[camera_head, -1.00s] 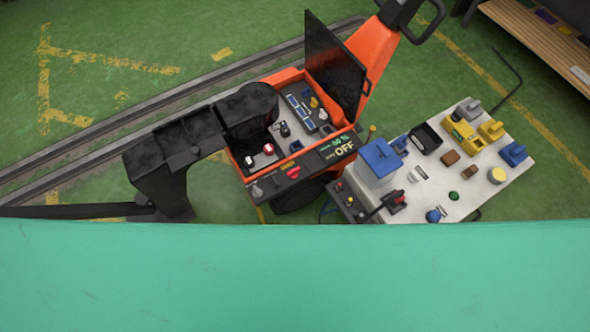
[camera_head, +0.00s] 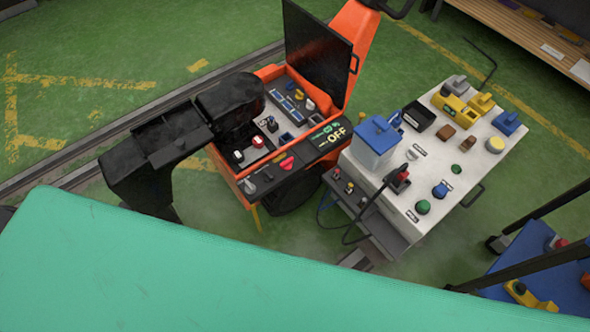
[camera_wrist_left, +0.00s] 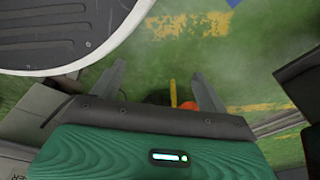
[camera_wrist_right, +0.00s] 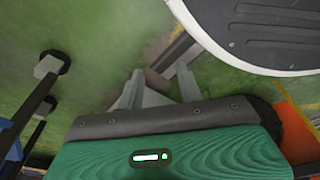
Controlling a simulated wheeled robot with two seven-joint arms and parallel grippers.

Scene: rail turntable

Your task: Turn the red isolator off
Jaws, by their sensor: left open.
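A red knob (camera_head: 286,163), which looks like the red isolator, sits on the front edge of the dark panel of an orange machine (camera_head: 247,200). I cannot make out the knob's exact position. My left gripper (camera_wrist_left: 158,80) is open and empty in the left wrist view, over green floor. My right gripper (camera_wrist_right: 160,84) has its fingers apart and empty in the right wrist view, also over floor. Neither gripper shows in the head view, and neither is at the knob.
A black seat-like structure (camera_head: 165,140) stands left of the machine, and a raised black lid (camera_head: 318,55) behind its panel. A white-topped cart (camera_head: 465,165) with several parts stands right. A blue trolley (camera_head: 565,285) is at lower right. My teal body covers the bottom.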

